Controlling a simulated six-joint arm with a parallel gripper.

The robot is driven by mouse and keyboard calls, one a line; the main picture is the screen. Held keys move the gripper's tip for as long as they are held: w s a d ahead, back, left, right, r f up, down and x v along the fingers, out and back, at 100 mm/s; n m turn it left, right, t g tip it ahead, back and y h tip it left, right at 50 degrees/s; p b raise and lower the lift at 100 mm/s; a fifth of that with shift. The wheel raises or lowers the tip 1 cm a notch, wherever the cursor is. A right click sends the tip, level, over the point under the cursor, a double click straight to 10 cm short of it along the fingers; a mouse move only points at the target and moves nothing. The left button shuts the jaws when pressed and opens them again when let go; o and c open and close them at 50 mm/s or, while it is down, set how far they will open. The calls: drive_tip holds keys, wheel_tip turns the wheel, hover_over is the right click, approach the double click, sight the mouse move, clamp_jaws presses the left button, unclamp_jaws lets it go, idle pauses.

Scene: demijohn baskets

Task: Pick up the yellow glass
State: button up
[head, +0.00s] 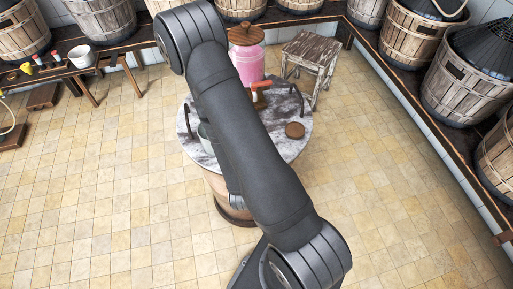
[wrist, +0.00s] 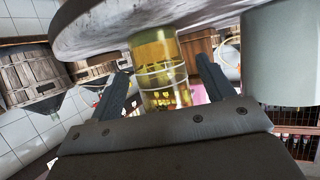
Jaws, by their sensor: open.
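The yellow glass (wrist: 158,78) is a clear tumbler with a yellow tint, seen in the wrist view. The picture there is turned over, so the glass seems to hang from the grey tabletop (wrist: 130,22). My gripper (wrist: 163,66) is open. Its two dark fingers show to the left and right of the glass, with gaps visible on both sides. I cannot tell how far the glass reaches in between them. In the head view my arm covers both the glass and the gripper over the round table (head: 292,150).
A pale grey vessel (wrist: 280,55) is close on the right in the wrist view. In the head view a pink jar (head: 248,65) with a wooden lid stands at the table's back, and a small brown disc (head: 295,130) lies at right. A wooden stool (head: 312,60) stands behind.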

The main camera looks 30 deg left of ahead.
drive_tip(key=shift+x, duration=1.2)
drive_tip(key=c, duration=1.2)
drive_tip(key=shift+r, duration=0.15)
drive_tip(key=shift+r, duration=1.9)
drive_tip(key=shift+w+d+r, duration=0.4)
drive_tip(key=shift+d+r, duration=0.75)
drive_tip(key=shift+d, duration=0.7)
drive_tip(key=shift+w+d+r, duration=0.35)
drive_tip(key=shift+d+r, duration=0.8)
drive_tip(key=shift+d, duration=0.75)
drive_tip(key=shift+w+d+r, duration=0.4)
drive_tip(key=shift+d+r, duration=0.7)
drive_tip(key=shift+d, duration=0.75)
drive_tip(key=shift+d, duration=0.1)
